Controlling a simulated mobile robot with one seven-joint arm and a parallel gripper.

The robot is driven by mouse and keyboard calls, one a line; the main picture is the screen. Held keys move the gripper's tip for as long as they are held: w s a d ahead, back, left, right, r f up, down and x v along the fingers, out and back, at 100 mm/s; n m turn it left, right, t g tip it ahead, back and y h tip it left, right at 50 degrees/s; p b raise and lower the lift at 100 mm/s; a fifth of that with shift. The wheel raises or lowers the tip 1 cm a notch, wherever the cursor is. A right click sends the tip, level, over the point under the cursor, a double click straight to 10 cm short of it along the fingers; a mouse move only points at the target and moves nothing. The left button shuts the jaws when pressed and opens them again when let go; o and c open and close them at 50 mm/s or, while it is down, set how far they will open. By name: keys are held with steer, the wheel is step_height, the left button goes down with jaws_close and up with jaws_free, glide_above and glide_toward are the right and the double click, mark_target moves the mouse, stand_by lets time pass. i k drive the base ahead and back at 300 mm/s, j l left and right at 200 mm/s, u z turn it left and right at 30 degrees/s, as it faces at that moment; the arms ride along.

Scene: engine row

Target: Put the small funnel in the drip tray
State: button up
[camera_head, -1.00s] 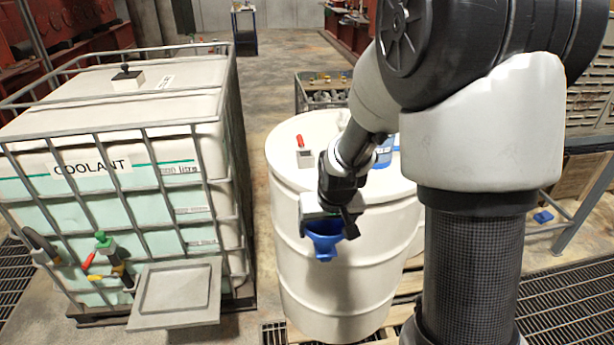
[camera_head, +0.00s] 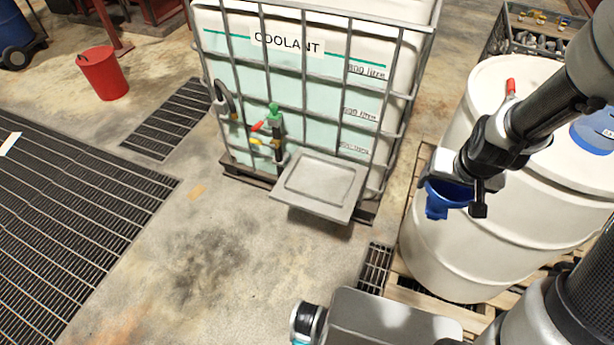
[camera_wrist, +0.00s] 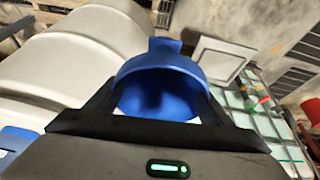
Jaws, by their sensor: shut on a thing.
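My gripper (camera_head: 466,184) is shut on the small blue funnel (camera_head: 438,200) and holds it in the air in front of the white drum. In the wrist view the funnel (camera_wrist: 160,88) sits between the two black fingers, its wide mouth toward the camera and its spout pointing away. The grey drip tray (camera_head: 318,186) is a shallow, flat tray on the front of the coolant tank, to the left of my gripper in the head view. The tray looks empty. It also shows in the wrist view (camera_wrist: 222,56), beyond the funnel.
The caged coolant tank (camera_head: 310,75) stands behind the tray, with a green-topped valve (camera_head: 275,118) at the tray's left. The white drum (camera_head: 450,245) stands on a wooden pallet at the right. A red bucket (camera_head: 102,72) is far left. The floor in front is clear.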

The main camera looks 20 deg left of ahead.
mark_target(320, 182)
steer(key=i+j+u, duration=0.1)
steer(key=j, duration=0.3)
steer(key=i+j, duration=0.1)
steer(key=j, duration=0.3)
steer(key=i+j+u, duration=0.15)
steer(key=j, duration=0.25)
steer(key=i+j+u, duration=0.1)
steer(key=j, duration=0.25)
steer(key=i+j, duration=0.15)
steer(key=j, duration=0.25)
steer(key=u, duration=0.05)
